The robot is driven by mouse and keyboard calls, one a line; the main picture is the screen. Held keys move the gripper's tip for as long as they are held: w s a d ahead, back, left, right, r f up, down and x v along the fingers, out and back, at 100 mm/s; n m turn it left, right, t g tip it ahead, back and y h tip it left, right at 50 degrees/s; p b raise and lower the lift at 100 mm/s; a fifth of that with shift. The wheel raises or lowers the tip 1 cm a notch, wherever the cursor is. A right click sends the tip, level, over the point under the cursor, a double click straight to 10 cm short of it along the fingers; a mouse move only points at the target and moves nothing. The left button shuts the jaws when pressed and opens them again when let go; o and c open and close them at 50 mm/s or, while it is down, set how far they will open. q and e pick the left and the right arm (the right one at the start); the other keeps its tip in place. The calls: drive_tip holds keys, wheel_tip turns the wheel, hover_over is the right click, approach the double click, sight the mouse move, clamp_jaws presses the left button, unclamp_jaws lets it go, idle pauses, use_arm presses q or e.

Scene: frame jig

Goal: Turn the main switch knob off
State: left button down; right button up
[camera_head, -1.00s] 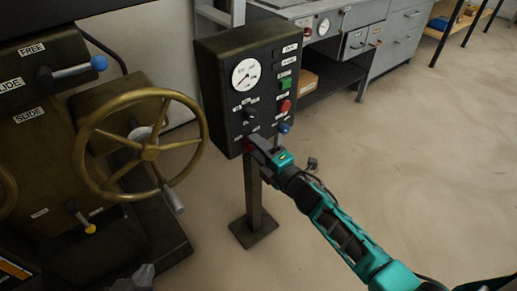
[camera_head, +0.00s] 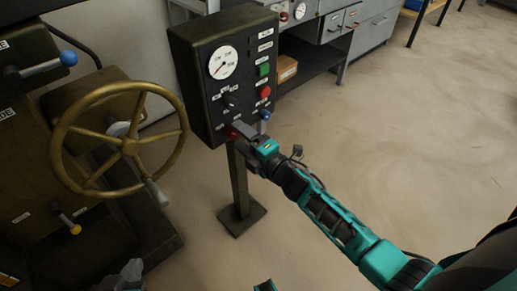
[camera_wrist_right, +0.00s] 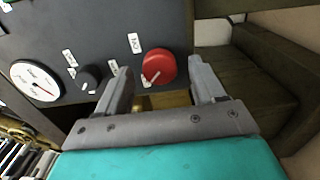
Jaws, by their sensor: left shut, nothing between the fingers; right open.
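The red round knob (camera_wrist_right: 158,67) is on the lower part of the dark control box, with a white pointer mark toward its lower left in the right wrist view. Two small labels sit beside it, too small to read surely. In the head view the knob (camera_head: 232,132) is partly hidden by my right gripper (camera_head: 242,132). My right gripper (camera_wrist_right: 160,72) is open, its fingers on either side of the knob; I cannot tell whether they touch it. My left gripper (camera_head: 131,271) is at the bottom edge of the head view, shut and empty, away from the box.
The control box (camera_head: 190,75) stands on a post with a gauge (camera_head: 223,62), a black knob (camera_head: 230,101), a green button (camera_head: 263,70), a red button (camera_head: 265,91) and a blue knob (camera_head: 265,114). A brass handwheel (camera_head: 70,165) is at left. Floor to the right is clear.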

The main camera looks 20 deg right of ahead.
use_arm(q)
drive_tip(key=shift+r+p, duration=0.9)
use_arm(e)
drive_tip(key=v, duration=1.2)
drive_tip(key=shift+r, duration=0.1)
drive_tip(key=s+a+f+m+g+h, duration=0.1)
drive_tip(key=s+a+m+g+h, duration=0.15)
drive_tip(key=s+m, duration=0.45)
drive_tip(key=s+a+f+m+g+h, duration=0.1)
drive_tip(key=s+a+f+m+g, duration=0.15)
drive_tip(key=m, duration=0.95)
use_arm(q)
wheel_tip(320, 180, up, 10)
drive_tip(key=s+a+p, duration=0.1)
drive_tip(key=a+p, duration=0.2)
drive_tip(key=p, duration=1)
drive_tip(key=shift+s+f+y+p, duration=0.2)
drive_tip(key=shift+s+y+p, duration=0.1)
drive_tip(key=shift+y+p, duration=0.1)
use_arm(e)
wheel_tip(320, 180, up, 10)
drive_tip(key=s+d+g, duration=0.1)
drive_tip(key=d, duration=0.1)
drive_tip(key=shift+s+m+h, duration=0.3)
drive_tip(key=shift+s+h, duration=0.05)
drive_tip(key=shift+s, duration=0.05)
